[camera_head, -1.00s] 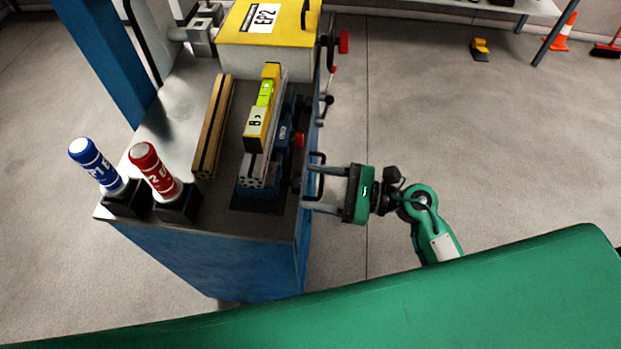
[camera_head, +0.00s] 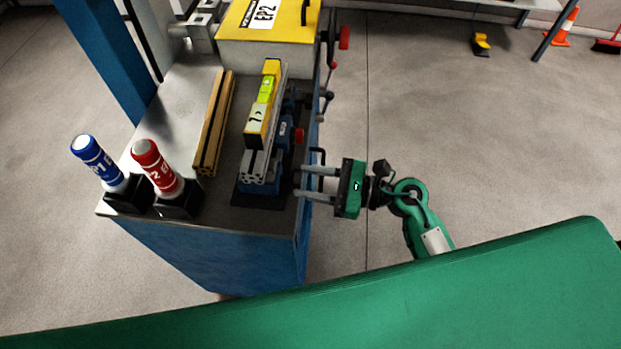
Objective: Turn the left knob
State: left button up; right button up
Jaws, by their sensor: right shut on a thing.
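My right gripper (camera_head: 298,181) reaches in from the right with its two grey fingers at the bench's right edge. It is shut on a small dark knob, mostly hidden between the fingertips, at the near end of the blue fixture (camera_head: 262,186). A red knob (camera_head: 298,136) sits farther along the same side of the fixture, clear of the fingers. A yellow spirit level (camera_head: 257,118) with a green vial lies on a grey slotted profile (camera_head: 254,166) above the fixture. My left gripper is not in view.
The bench (camera_head: 180,125) also holds a wooden bar (camera_head: 213,125), a blue marker (camera_head: 95,160) and a red marker (camera_head: 155,166) in black holders, and a yellow-lidded box (camera_head: 262,50) behind. Handles and levers (camera_head: 327,98) stick out along its right side.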

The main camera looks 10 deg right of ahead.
jog(key=m+p, duration=0.1)
jog(key=m, duration=0.1)
jog(key=m+p, duration=0.1)
jog(key=p, duration=0.1)
jog(key=shift+r+m, duration=0.2)
jog(key=shift+m, duration=0.2)
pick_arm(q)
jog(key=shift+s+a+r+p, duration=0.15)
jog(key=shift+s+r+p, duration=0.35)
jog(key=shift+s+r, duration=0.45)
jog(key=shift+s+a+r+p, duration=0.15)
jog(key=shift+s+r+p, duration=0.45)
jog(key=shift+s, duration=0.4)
pick_arm(e)
jog(key=shift+f+m, duration=0.1)
jog(key=shift+m, duration=1.2)
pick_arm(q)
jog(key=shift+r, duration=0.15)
pick_arm(e)
jog(key=o, duration=1)
